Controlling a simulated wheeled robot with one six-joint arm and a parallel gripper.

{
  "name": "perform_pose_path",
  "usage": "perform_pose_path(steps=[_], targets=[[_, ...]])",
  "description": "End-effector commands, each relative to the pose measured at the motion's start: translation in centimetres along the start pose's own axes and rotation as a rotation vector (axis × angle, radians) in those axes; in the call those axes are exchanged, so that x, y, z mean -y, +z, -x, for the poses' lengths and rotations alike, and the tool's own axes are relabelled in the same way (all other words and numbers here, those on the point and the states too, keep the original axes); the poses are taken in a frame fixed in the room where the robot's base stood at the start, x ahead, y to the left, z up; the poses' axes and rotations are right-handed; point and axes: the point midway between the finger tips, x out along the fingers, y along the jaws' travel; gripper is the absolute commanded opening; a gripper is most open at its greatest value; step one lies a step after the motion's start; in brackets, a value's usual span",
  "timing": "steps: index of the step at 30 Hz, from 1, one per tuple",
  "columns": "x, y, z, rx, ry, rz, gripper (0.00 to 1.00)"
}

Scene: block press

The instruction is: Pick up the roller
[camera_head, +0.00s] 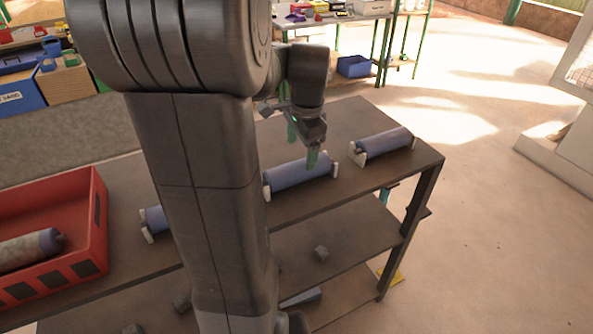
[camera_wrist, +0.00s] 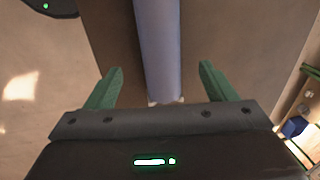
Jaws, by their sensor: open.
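Several blue-grey rollers lie on the dark table (camera_head: 400,178). One roller (camera_head: 300,172) rests between white end stands in the middle. A second roller (camera_head: 385,143) lies on its stand at the right end. A third roller (camera_head: 156,219) is mostly hidden behind my arm. My gripper (camera_head: 302,150) is above the middle roller, its green fingers pointing down. In the wrist view, my gripper (camera_wrist: 158,88) is open, with a roller (camera_wrist: 158,45) running lengthwise between the lines of its two fingers. The fingers look apart from the roller.
A red crate (camera_head: 98,215) at the left holds a roller (camera_head: 30,248) with a pale, worn-looking surface. A lower shelf (camera_head: 350,250) carries small grey blocks. Shelving with boxes stands behind. The floor right of the table is open.

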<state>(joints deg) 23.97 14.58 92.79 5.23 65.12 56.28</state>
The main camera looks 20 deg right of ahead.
Motion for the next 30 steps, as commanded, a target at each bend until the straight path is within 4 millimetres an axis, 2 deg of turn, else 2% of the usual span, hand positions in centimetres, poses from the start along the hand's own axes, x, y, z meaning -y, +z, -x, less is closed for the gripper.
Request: perform_pose_path(steps=[3,10,18,26,27,30], targets=[[0.0,0.0,-1.6,0.001,0.001,0.001,0.78],[0.0,0.1,-3.3,0.002,0.002,0.002,0.78],[0.1,0.3,-7.1,0.001,0.001,0.002,0.78],[0.1,0.2,-7.5,0.000,-0.001,0.001,0.78],[0.1,0.2,-7.5,0.000,-0.001,0.001,0.76],[0.1,0.2,-7.5,0.000,-0.001,0.001,0.56]])
